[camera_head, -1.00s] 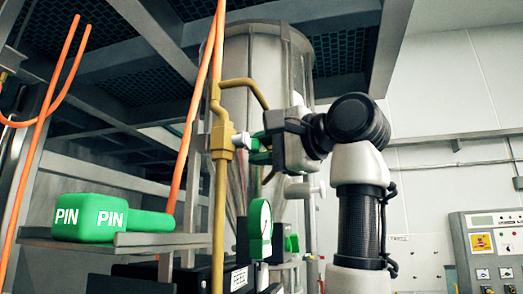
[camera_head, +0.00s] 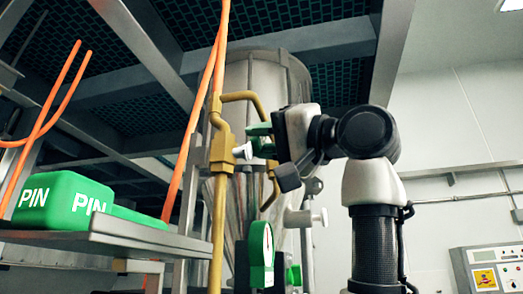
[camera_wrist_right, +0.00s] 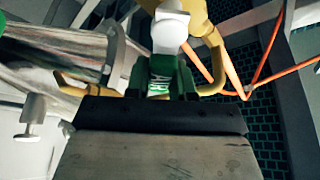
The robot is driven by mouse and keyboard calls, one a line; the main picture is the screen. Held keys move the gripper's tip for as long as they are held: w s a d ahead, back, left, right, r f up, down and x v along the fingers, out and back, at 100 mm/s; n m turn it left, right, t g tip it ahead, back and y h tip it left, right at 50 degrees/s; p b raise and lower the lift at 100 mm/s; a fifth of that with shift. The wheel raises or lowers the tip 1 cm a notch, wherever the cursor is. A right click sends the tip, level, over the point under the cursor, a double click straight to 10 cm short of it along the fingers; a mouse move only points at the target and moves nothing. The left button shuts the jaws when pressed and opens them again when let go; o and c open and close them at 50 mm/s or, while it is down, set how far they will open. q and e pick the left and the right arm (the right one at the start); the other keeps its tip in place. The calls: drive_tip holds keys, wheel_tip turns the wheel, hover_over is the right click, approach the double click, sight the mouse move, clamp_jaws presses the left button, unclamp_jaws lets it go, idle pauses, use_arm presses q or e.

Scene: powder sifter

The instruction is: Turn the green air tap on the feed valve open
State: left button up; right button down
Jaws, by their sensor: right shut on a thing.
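The green air tap (camera_wrist_right: 159,82), lettered AIR, shows in the right wrist view, extending from a white hub (camera_wrist_right: 168,32) on the brass-coloured feed valve. My right gripper (camera_wrist_right: 158,74) is shut on the tap, with a dark green finger on each side of it. In the head view my right gripper (camera_head: 259,140) reaches in from the right to the brass-coloured feed valve (camera_head: 221,148), whose white stem (camera_head: 242,151) points at the jaws. There the fingers largely hide the tap. My left gripper is not in view.
A grey metal hopper (camera_head: 262,85) stands behind the pipe. Green PIN blocks (camera_head: 68,200) rest on a shelf (camera_head: 135,232) at left. Orange hoses (camera_head: 190,135) run beside the pipe. A control panel (camera_head: 487,268) is at far right.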

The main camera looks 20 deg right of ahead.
sight(256, 138)
drive_tip(key=n, duration=0.2)
drive_tip(key=s+n+y, duration=0.1)
drive_tip(key=n, duration=0.1)
drive_tip(key=a+r+n+g+y, duration=0.1)
drive_tip(key=n, duration=0.1)
drive_tip(key=shift+s+p, duration=0.2)
drive_tip(key=shift+p, duration=0.15)
drive_tip(key=n, duration=0.1)
drive_tip(key=n+g+y, duration=0.1)
drive_tip(key=n+y, duration=0.1)
drive_tip(key=shift+s+a+r+n+p, duration=0.15)
drive_tip(key=shift+s+a+n+p, duration=0.15)
drive_tip(key=shift+s+a, duration=0.1)
drive_tip(key=shift+s+a+n+g+y+p, duration=0.15)
drive_tip(key=shift+s+n+g+y, duration=0.2)
drive_tip(key=shift+n, duration=0.5)
drive_tip(key=shift+s+a+n+g+y+p, duration=0.15)
drive_tip(key=shift+n+g, duration=0.3)
drive_tip(key=shift+n, duration=0.4)
drive_tip(key=c, duration=1.3)
unclamp_jaws()
drive_tip(key=shift+c, duration=0.2)
drive_tip(key=o, duration=0.4)
drive_tip(key=shift+s+d+r, duration=0.1)
drive_tip(key=shift+d, duration=0.1)
